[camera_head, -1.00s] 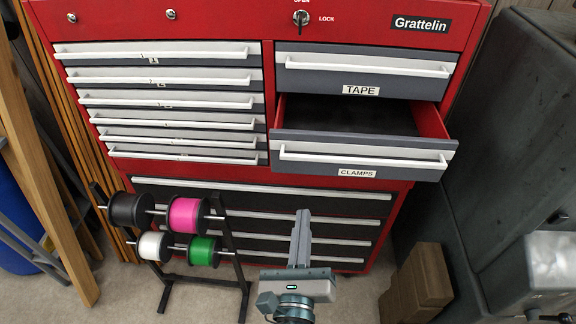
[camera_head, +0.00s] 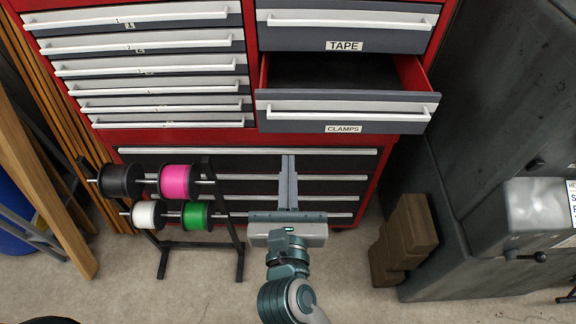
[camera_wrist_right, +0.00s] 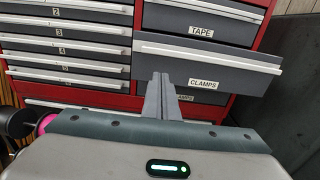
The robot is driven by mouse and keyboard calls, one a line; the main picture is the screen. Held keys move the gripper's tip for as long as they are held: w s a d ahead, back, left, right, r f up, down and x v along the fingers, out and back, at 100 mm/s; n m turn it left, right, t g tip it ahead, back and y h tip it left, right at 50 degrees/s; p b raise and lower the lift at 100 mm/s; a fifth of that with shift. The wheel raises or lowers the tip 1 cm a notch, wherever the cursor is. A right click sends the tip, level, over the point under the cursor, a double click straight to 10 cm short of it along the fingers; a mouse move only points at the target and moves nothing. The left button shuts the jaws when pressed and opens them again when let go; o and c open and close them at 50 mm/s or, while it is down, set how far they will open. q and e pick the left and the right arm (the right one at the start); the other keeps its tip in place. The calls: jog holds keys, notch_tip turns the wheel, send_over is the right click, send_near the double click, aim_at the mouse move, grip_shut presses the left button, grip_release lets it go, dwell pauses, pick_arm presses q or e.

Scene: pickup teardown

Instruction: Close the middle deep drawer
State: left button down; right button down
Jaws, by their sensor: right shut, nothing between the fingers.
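The middle deep drawer (camera_head: 345,110), grey with a white bar handle and a CLAMPS label, is pulled out of the right column of the red cabinet. Its dark inside shows behind the front. It also shows in the right wrist view (camera_wrist_right: 208,65), jutting out below the TAPE drawer. My right gripper (camera_head: 288,158) is shut and empty, its fingers together and pointing at the cabinet. In the head view its tips appear below the drawer front, left of the label. In the right wrist view the fingertips (camera_wrist_right: 161,76) overlap the drawer's lower left part; contact cannot be told. My left gripper is not in view.
The TAPE drawer (camera_head: 345,27) above is shut, as are the shallow drawers (camera_head: 150,62) on the left. A spool rack (camera_head: 160,215) stands close to the left of my right arm. A wooden block (camera_head: 404,240) and a dark machine (camera_head: 475,150) are at the right.

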jog(key=p, duration=0.4)
send_near(288, 126)
jog(key=w+r, duration=0.4)
jog(key=w, duration=0.1)
jog(key=shift+w+f, duration=0.1)
jog(key=shift+w, duration=0.6)
